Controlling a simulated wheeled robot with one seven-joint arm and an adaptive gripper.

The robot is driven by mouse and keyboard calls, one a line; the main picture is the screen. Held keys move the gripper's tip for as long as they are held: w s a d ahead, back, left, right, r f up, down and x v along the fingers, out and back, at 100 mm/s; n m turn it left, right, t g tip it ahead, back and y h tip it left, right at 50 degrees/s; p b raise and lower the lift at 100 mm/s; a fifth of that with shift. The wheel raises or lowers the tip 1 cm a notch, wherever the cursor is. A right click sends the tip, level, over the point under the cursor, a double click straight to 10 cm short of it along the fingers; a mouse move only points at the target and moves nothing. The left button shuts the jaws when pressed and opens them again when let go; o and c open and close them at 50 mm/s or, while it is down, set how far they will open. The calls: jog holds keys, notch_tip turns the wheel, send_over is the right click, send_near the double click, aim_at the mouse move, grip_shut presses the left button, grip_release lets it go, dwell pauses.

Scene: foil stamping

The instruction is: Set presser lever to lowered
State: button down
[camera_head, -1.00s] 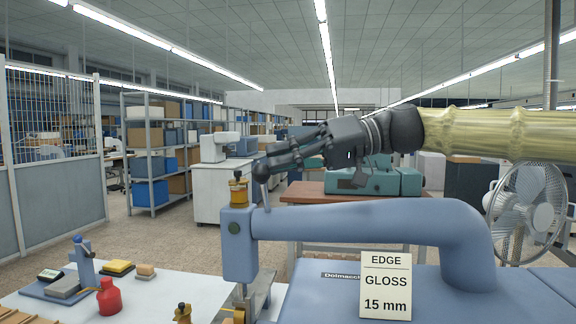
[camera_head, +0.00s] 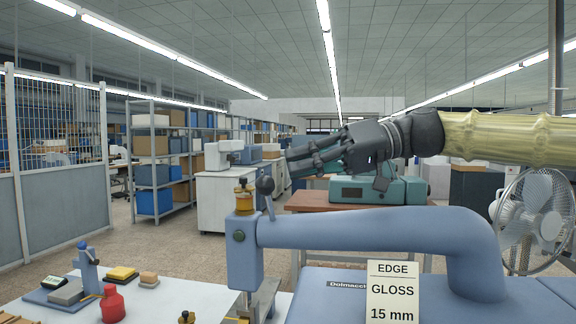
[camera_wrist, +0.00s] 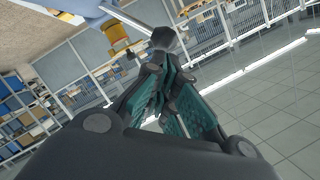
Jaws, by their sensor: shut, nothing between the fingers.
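The presser lever has a dark ball knob (camera_head: 265,185) on a thin rod, standing nearly upright beside the top of the blue-grey press head (camera_head: 245,262). In the wrist view the knob (camera_wrist: 164,39) shows just beyond the fingertips, with its pale rod running up and left. My gripper (camera_head: 290,160) is shut and empty, up and to the right of the knob in the head view. It also shows shut in the wrist view (camera_wrist: 172,72). A small gap shows between fingers and knob in the head view; depth is hard to judge.
The press arm (camera_head: 370,228) curves rightward below my arm, with a sign (camera_head: 393,290) in front. A brass cap (camera_head: 243,196) tops the head beside the lever. A red bottle (camera_head: 113,305) and small blocks stand on the white table at left. Air above the press is clear leftward.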

jog(key=v, duration=0.9)
jog(key=shift+d, duration=0.25)
